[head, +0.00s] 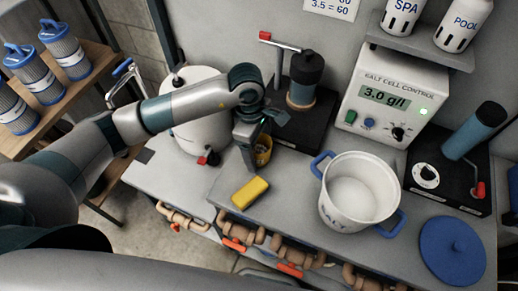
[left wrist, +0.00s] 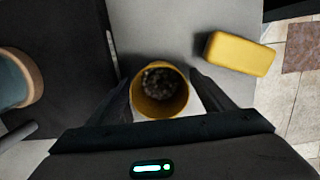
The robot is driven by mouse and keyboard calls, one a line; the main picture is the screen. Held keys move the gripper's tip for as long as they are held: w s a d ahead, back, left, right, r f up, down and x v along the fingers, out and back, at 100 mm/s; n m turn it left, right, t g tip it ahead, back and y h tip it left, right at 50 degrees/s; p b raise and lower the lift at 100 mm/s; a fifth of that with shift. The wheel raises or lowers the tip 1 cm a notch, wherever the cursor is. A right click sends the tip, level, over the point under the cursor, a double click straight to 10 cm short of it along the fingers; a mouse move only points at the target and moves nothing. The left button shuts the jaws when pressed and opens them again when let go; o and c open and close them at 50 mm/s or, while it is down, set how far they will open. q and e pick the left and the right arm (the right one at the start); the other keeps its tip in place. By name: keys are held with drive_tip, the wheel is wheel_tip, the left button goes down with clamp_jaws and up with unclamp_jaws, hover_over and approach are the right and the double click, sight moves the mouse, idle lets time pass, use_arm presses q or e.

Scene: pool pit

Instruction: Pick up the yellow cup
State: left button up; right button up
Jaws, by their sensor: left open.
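The yellow cup (head: 263,151) stands upright on the grey counter, partly hidden behind my left gripper in the head view. In the left wrist view the yellow cup (left wrist: 160,92) is seen from above, with dark grainy contents inside. My left gripper (head: 254,160) points down at the cup. In the left wrist view the fingers of my left gripper (left wrist: 163,101) are spread, one on each side of the cup. I cannot tell whether they touch it. My right gripper is not in view.
A yellow sponge-like block (head: 250,191) lies in front of the cup. A white pot (head: 358,193) with blue handles stands to the right, its blue lid (head: 452,250) beyond. A white tank (head: 197,110) is left of the cup. A black-based device (head: 303,85) stands behind.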

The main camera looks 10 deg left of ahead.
use_arm(q)
drive_tip(key=c, duration=1.2)
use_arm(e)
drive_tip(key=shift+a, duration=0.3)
use_arm(q)
drive_tip(key=shift+r, duration=0.2)
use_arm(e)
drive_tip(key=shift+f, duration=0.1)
